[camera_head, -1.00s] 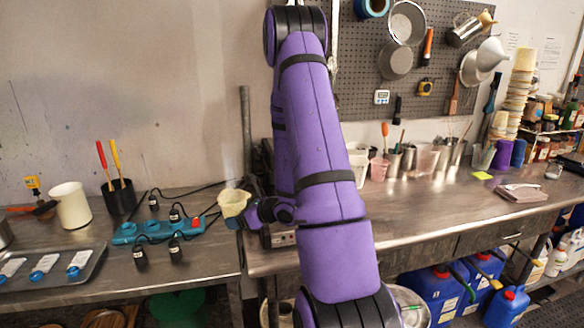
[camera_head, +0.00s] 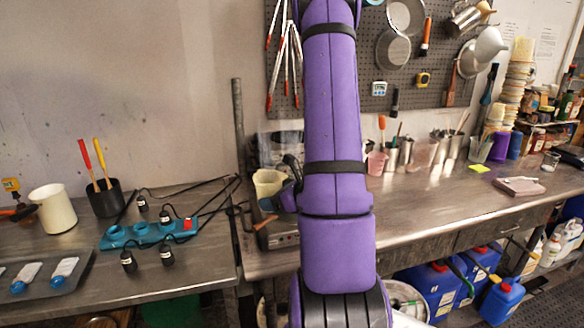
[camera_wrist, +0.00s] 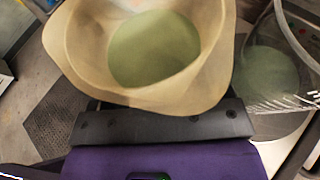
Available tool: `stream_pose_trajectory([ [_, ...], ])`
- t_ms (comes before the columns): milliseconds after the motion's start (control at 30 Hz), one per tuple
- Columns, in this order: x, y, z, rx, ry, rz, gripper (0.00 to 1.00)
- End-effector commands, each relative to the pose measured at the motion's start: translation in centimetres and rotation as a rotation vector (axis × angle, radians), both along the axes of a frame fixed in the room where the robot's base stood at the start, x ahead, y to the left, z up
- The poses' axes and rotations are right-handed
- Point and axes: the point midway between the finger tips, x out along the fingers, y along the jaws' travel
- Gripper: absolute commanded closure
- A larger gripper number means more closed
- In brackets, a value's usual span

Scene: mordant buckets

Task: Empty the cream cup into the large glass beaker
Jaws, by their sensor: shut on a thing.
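My gripper (camera_wrist: 160,125) is shut on the cream cup (camera_wrist: 215,60). The cup is pale yellow-cream with a pouring lip, and pale green material shows inside at its bottom. In the head view the cup (camera_head: 268,182) is held about upright, above the grey device on the bench. The large glass beaker (camera_wrist: 284,45) is clear with white graduation marks, just right of the cup in the wrist view. Greenish colour shows low in it. In the head view the beaker (camera_head: 275,143) is faint behind the cup, and my arm partly hides that area.
A grey box-like device (camera_head: 280,236) stands under the cup, beside a vertical metal post (camera_head: 238,130). The right bench front is mostly clear.

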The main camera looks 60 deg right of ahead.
Motion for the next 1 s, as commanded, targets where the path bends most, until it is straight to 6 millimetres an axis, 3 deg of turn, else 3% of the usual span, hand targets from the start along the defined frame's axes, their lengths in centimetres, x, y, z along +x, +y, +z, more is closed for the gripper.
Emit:
stream_pose_trajectory([
  [833, 0.1, -1.7, 1.7, 0.344, 0.028, -0.001, 0.60],
  [1000, 0.2, -2.2, 4.0, 0.424, 0.033, 0.001, 0.60],
])
